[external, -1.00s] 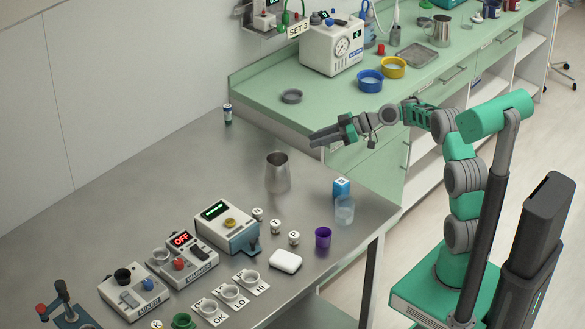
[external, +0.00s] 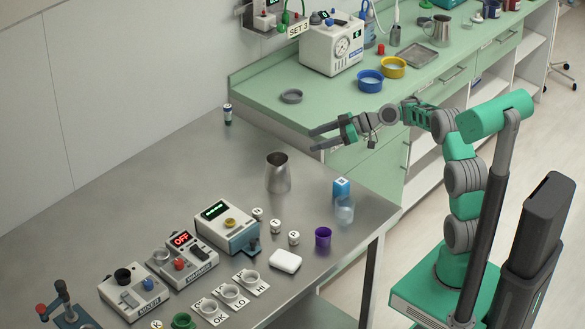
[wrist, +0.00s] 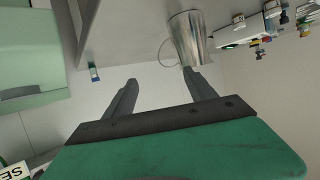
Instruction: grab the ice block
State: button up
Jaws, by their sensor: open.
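A pale, see-through bluish block or cup (external: 344,210) stands near the right edge of the steel table; it looks most like the ice block, but its exact shape is unclear. My gripper (external: 313,140) is open and empty, held above the back right of the table, up and to the left of both in the picture. In the wrist view my gripper (wrist: 160,77) has its two fingers spread with nothing between them. Neither the pale block nor the blue box can be made out there.
A metal pitcher (external: 278,173) stands below my gripper in the picture and shows in the wrist view (wrist: 190,38). A purple cup (external: 323,237), white case (external: 285,261) and several small devices fill the front.

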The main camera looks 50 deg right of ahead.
jog(key=s+a+r+n+g+y+p, duration=0.1)
jog(key=a+r+n+p, duration=0.1)
jog(key=a+r, duration=0.45)
jog(key=s+a+r+n+g+p, duration=0.1)
jog(key=a+r+p, duration=0.15)
jog(key=a, duration=0.75)
jog(key=a+r+n+g+y+p, duration=0.1)
jog(key=a+r+n, duration=0.1)
jog(key=a+r, duration=0.45)
jog(key=n+g+h+p, duration=0.1)
jog(key=n+g+h, duration=0.2)
jog(key=g+h, duration=0.65)
send_over(342, 181)
jog(key=f+t, duration=0.1)
jog(key=f, duration=0.4)
jog(key=f+t+h, duration=0.1)
jog(key=f, duration=0.4)
jog(key=f+t+h, duration=0.1)
jog(key=f, duration=0.4)
jog(key=shift+w+d+f, duration=0.2)
jog(key=shift+f, duration=0.2)
jog(key=shift+s+a+n, duration=0.1)
jog(key=shift+s+n, duration=0.15)
jog(key=shift+n, duration=0.05)
jog(key=f, duration=0.4)
jog(key=f+p, duration=0.1)
jog(key=f, duration=0.3)
jog(key=shift+a, duration=0.2)
jog(key=shift+r, duration=0.1)
grip_shut()
